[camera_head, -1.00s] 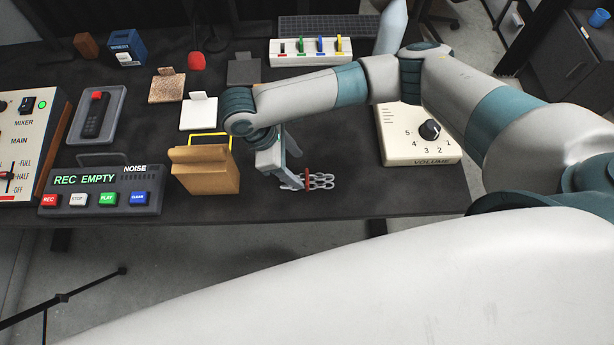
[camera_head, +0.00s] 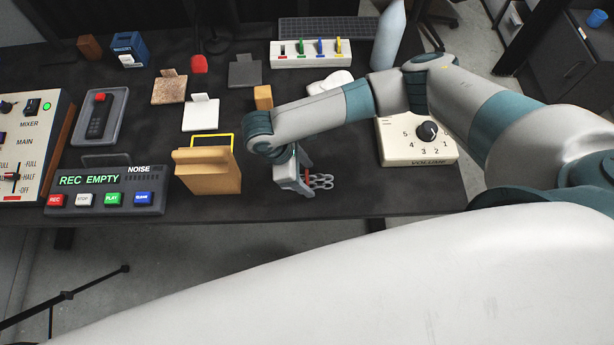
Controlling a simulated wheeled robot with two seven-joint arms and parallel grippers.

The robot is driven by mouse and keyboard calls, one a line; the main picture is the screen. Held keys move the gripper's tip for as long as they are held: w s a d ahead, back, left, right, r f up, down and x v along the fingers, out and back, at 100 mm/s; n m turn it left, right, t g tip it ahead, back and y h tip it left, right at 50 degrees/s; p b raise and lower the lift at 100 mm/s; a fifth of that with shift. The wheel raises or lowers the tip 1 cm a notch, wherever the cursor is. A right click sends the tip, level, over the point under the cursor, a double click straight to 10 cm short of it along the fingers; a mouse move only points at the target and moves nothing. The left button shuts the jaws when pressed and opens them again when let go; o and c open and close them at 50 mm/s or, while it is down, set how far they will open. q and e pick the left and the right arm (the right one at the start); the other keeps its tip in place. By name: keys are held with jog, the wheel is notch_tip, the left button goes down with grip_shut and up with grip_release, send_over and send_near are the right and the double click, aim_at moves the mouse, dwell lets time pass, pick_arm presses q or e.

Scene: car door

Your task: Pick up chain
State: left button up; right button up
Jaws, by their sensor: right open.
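The chain (camera_head: 321,181) lies on the dark table near its front edge, a small bunch of silver links with a red part. My right gripper (camera_head: 300,188) points down at the chain's left end, with its fingers over or around that part. The fingers hide some of the links, and I cannot tell whether they touch the chain. The right gripper is open. My left gripper is not in view.
The volume box (camera_head: 418,150) is to the right. A recorder panel (camera_head: 104,190) is at the left front. The table's front edge is just below the chain.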

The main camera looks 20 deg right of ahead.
jog(key=shift+d+f, duration=0.25)
jog(key=shift+f, duration=0.45)
jog(key=c, duration=1.4)
jog(key=shift+r, duration=0.1)
